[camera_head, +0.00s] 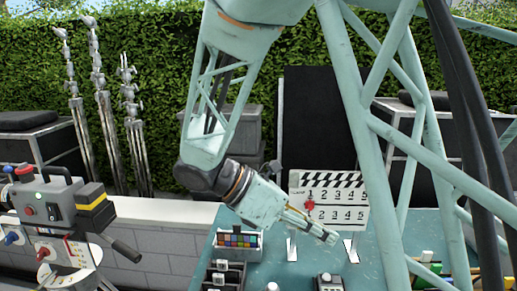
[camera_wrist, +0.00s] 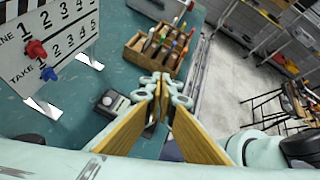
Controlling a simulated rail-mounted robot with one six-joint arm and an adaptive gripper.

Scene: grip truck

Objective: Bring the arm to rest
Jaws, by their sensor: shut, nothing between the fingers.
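My arm hangs down in the camera_head view, bent at the elbow. My gripper (camera_head: 326,235) points down and to the right, in front of the clapperboard and above the teal table (camera_head: 300,262). In the camera_wrist view my gripper (camera_wrist: 164,82) has its fingertips together with nothing between them. The clapperboard (camera_head: 345,215) stands upright on white feet, and it also shows at the left of the camera_wrist view (camera_wrist: 62,28). I cannot tell the exact gap between gripper and board.
A small dark device (camera_wrist: 113,103) lies on the table. A wooden caddy (camera_wrist: 133,47) of pens stands beyond the fingertips. A grey control box (camera_head: 45,208) is at far left.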

